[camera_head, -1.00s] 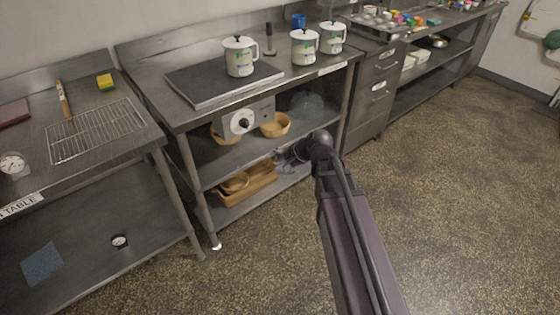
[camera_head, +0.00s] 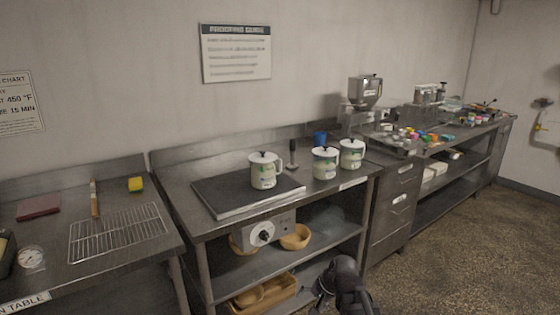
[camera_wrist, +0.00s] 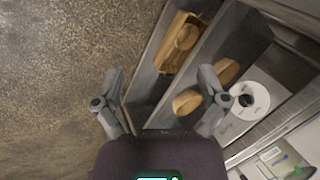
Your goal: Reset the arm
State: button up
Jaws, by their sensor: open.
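My gripper (camera_wrist: 161,92) is open in the wrist view, its two fingers spread wide with nothing between them. It faces the steel shelf unit, with the floor to its left. In the head view my arm's dark end shows at the bottom, in front of the unit's lower shelf; the fingers are mostly cut off or hidden there.
A steel table (camera_head: 223,230) bears a dark hot plate (camera_head: 215,200) and several white canisters. Wooden bowls (camera_head: 297,238) and a wooden tray (camera_head: 290,295) sit on its shelves. A wire rack (camera_head: 118,232) lies on the left table. Open floor (camera_head: 425,265) lies to the right.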

jog(key=s+d+f+n+g+h, duration=0.25)
jog(key=s+d+n+h, duration=0.25)
jog(key=s+d, duration=0.35)
notch_tip(320, 180, up, 13)
jog(key=p, duration=1.2)
jog(key=shift+w+a, duration=0.15)
jog(key=shift+a, duration=0.25)
